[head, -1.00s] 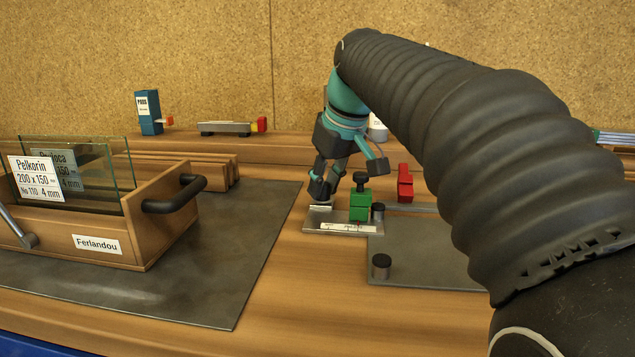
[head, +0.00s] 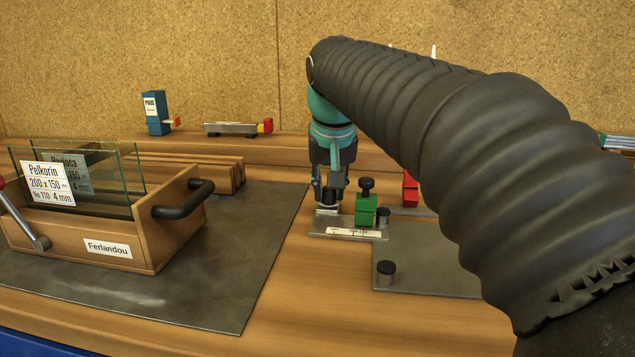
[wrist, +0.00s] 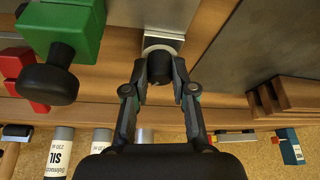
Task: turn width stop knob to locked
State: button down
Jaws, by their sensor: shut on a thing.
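A metal plate (head: 318,231) with a white scale strip lies on the bench. A green block (head: 366,210) with its own black knob (head: 367,185) stands on it. They also show in the wrist view, as a green block (wrist: 85,22) and a black knob (wrist: 48,80) at upper left. My gripper (head: 329,199) stands upright over the plate's left end. In the wrist view my gripper (wrist: 160,78) is shut on a dark round knob (wrist: 160,66) with a pale ring around its base. I cannot read any lock marking; the fingers partly cover this knob.
The green block stands close to the right of my gripper. A red block (head: 410,190) stands behind it. A grey plate (head: 430,270) with black pegs lies in front right. A wooden box (head: 140,243) with glass panes stands left on a dark mat (head: 215,290).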

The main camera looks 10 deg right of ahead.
jog(key=m+h, duration=0.1)
jog(key=m, duration=0.1)
jog(key=m+g+h, duration=0.1)
jog(key=m, duration=0.2)
jog(key=shift+w+a+m, duration=0.1)
jog(key=shift+a+m, duration=0.05)
jog(key=shift+m, duration=0.15)
jog(key=m+g, duration=0.1)
jog(key=m, duration=0.1)
jog(key=m+h, duration=0.1)
jog(key=m, duration=0.2)
jog(key=shift+m+g, duration=0.3)
jog(key=shift+g, duration=0.1)
jog(key=c, duration=1)
grip_release()
jog(key=shift+o, duration=0.2)
jog(key=v, duration=1.2)
jog(key=shift+w+a, duration=0.15)
jog(key=shift+a, duration=0.1)
